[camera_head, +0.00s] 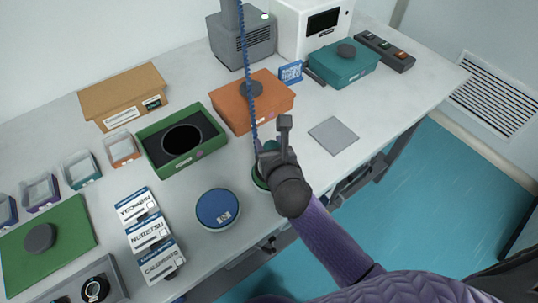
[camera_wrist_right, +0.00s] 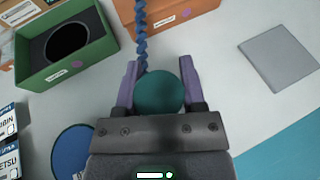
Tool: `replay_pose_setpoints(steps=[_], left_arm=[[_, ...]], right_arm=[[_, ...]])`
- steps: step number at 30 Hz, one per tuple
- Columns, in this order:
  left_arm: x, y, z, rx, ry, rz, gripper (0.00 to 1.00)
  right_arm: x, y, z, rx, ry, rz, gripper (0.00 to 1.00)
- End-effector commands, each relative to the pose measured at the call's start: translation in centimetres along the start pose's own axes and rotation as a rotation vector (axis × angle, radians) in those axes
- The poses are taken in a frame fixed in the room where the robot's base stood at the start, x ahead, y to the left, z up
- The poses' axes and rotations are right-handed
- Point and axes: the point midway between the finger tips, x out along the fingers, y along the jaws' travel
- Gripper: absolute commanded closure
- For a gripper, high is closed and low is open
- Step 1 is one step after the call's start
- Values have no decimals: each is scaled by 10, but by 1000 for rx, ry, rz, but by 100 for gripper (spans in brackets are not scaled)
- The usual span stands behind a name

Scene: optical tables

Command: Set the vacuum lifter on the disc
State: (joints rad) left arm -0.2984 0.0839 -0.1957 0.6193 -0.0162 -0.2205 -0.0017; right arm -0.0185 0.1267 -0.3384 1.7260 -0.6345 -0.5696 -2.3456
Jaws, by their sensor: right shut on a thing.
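My right gripper (camera_head: 270,152) is over the table's front part, to the right of the open green box. In the wrist view its purple fingers (camera_wrist_right: 159,75) are shut on the vacuum lifter, whose round teal top (camera_wrist_right: 160,92) shows between them. A blue coiled hose (camera_head: 247,70) runs up from it. The lifter's underside is hidden. A round green edge (camera_head: 258,180) shows below the gripper; I cannot tell what it belongs to. A black disc (camera_head: 182,139) lies inside the open green box (camera_head: 152,166), to the left of the gripper. My left gripper is not in view.
A blue round container (camera_head: 217,208) stands in front of the green box. Labelled boxes (camera_head: 148,232) stand to its left. An orange box (camera_head: 280,98) stands behind the gripper. A grey square plate (camera_head: 333,135) lies to the right, with clear table around it.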

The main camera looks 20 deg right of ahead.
Motion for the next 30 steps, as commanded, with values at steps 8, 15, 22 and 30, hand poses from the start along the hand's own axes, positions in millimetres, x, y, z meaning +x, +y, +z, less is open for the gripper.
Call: replay_pose_setpoints(steps=[8,15,22,30], left_arm=[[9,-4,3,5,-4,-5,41],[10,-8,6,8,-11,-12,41],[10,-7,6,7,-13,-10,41],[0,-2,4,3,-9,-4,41]], right_arm=[[5,0,-14,0,0,0,100],[6,0,-16,-1,0,0,25],[6,0,-16,0,0,0,13],[-13,0,-12,-1,2,0,13]])
